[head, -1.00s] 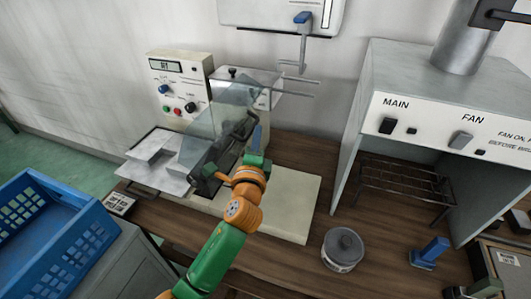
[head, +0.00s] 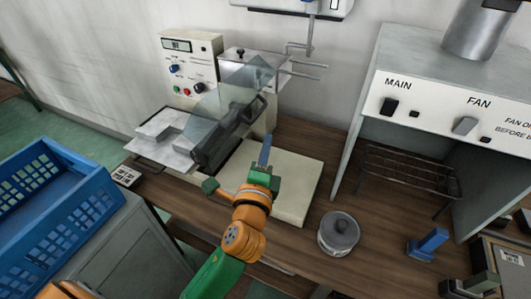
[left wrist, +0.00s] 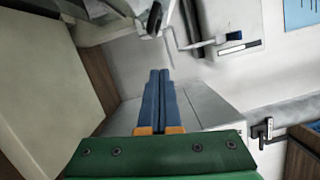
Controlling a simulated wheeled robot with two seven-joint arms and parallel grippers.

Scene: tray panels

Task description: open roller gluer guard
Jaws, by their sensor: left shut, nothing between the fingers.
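The roller gluer (head: 190,58) stands against the wall at the left. Its clear guard (head: 222,97) is a see-through panel that slopes over the machine's dark front. A dark bar, possibly its handle (head: 249,114), runs along the guard's right side. My left gripper (head: 266,143) is shut and empty, over the pale plate (head: 292,190) in front of the machine. Its blue fingers are to the right of and below the dark bar, apart from it in the picture. The left wrist view shows the fingers (left wrist: 160,78) together, with a dark curved part (left wrist: 155,18) beyond them. My right gripper is not in view.
A blue crate (head: 52,205) stands at the left. A lidded pot (head: 339,232) and a blue-handled tool (head: 430,242) are on the wooden bench at the right. A grey hood (head: 425,60) with a wire rack (head: 408,168) stands behind them. Metal rods (head: 305,70) project near the wall.

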